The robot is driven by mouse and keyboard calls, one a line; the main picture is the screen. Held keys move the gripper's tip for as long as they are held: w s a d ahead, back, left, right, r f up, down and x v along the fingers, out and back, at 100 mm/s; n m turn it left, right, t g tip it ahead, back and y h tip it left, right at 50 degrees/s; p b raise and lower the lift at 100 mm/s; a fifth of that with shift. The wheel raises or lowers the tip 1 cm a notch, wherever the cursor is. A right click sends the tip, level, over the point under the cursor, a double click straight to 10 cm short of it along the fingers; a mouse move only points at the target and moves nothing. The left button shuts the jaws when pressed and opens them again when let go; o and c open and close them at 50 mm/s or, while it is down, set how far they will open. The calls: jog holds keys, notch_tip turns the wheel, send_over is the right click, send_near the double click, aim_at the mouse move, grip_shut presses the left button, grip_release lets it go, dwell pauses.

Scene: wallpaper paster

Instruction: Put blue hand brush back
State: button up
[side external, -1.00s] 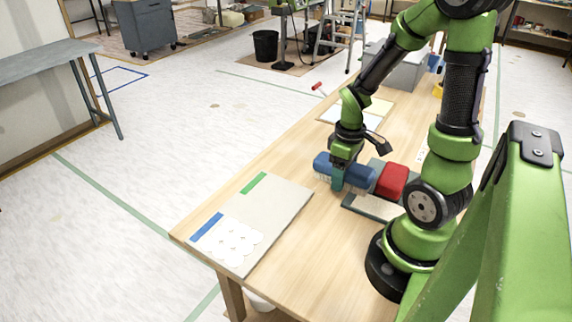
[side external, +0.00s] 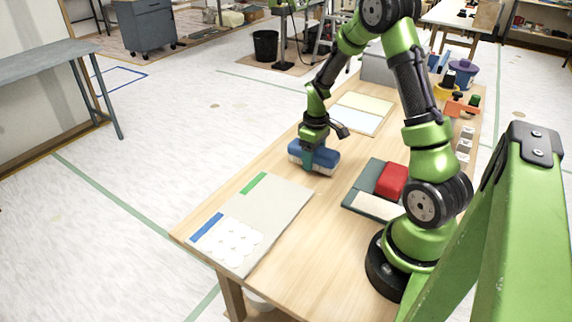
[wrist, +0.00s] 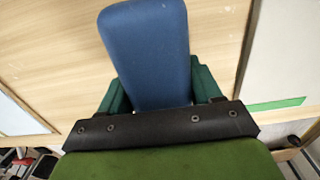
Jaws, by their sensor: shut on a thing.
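The blue hand brush (side external: 316,157) has a blue back and pale bristles underneath. My gripper (side external: 318,165) is shut on it, with one finger on each side of its blue body. In the wrist view the blue brush (wrist: 150,50) lies between the two green fingers. The brush is over the table's left part, beyond the grey board; I cannot tell whether its bristles touch the wood. A green tray (side external: 370,178) stands to the right with a red brush (side external: 392,181) in it. The tray's part beside the red brush is empty and shows a pale strip at the front.
The grey board (side external: 265,212) with green and blue strips and white discs lies at the table's front left. Cream and pale blue sheets (side external: 362,112) lie farther back. A purple bucket (side external: 463,73) and orange tool (side external: 461,108) stand at the back right. Bare wood lies between brush and tray.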

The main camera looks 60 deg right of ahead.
jog(key=shift+f, duration=0.2)
jog(key=shift+f, duration=0.1)
jog(key=o, duration=1.1)
notch_tip(320, 180, up, 17)
jog(key=s+a+r+m+t, duration=0.1)
jog(key=s+a+r+t, duration=0.1)
jog(key=a, duration=0.5)
jog(key=s+a+r+m+t+y, duration=0.1)
jog(key=s+a, duration=0.3)
jog(key=a, duration=0.4)
jog(key=s+a+r+m+t+y, duration=0.1)
jog(key=s+a+r+m+t, duration=0.1)
jog(key=a, duration=0.6)
jog(key=shift+s+a+r+t, duration=0.2)
jog(key=shift+s+r+t, duration=0.55)
jog(key=shift+r+t, duration=0.3)
